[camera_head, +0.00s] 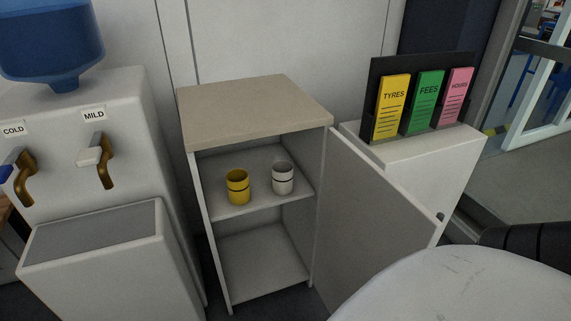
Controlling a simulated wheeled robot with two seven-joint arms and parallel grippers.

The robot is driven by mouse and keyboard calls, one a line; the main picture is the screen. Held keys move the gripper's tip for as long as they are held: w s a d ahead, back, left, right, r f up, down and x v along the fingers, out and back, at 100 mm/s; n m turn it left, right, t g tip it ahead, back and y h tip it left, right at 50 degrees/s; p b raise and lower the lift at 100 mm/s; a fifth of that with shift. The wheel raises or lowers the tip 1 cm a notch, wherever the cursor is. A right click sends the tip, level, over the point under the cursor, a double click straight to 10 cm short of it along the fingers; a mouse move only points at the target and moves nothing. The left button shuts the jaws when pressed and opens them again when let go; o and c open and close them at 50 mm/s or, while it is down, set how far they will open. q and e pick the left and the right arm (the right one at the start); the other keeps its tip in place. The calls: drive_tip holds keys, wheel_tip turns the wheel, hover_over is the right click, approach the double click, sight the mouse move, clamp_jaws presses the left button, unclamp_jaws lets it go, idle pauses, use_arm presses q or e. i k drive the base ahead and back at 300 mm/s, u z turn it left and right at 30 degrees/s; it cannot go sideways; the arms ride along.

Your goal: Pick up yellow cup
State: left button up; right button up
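The yellow cup (237,187) stands upright on the upper shelf (258,205) inside an open cabinet. It has a dark band around it. A white cup (282,178) with a similar dark band stands to its right, a small gap apart. Neither of my grippers shows in the head view, so nothing is seen holding the yellow cup.
The cabinet's beige top (255,108) is bare. Its door (375,215) stands open to the right. A water dispenser (90,170) is at the left. A leaflet rack (420,98) sits on a white cabinet at right. A white rounded surface (470,290) fills the lower right.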

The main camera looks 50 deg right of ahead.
sight(238, 186)
drive_tip(key=u, duration=2)
drive_tip(key=k, duration=1.8)
drive_tip(key=z, duration=2.4)
